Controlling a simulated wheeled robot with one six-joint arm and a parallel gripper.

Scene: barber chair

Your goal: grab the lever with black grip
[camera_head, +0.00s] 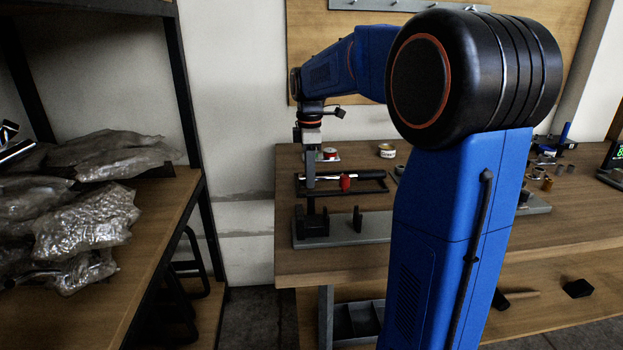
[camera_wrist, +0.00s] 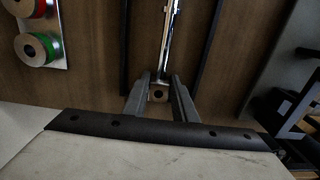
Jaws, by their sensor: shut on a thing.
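The lever lies in a black rail tray on the workbench. Its bright chrome rod (camera_head: 329,177) runs to the right towards a dark part that looks like the black grip (camera_head: 370,175). My gripper (camera_head: 310,186) points down at the lever's left end. In the wrist view, the fingers of my gripper (camera_wrist: 159,98) are shut on the square metal end block (camera_wrist: 158,93), which has a round hole. The chrome rod (camera_wrist: 167,40) runs up out of that picture. The black grip is out of the wrist view.
A red part (camera_head: 346,183) sits by the rod. A grey plate with black uprights (camera_head: 357,219) stands at the bench's front edge. Red and green rolls (camera_wrist: 38,48) lie beside the tray, and a round tin (camera_head: 387,151) stands behind. A shelf with plastic-wrapped bundles (camera_head: 87,222) is left.

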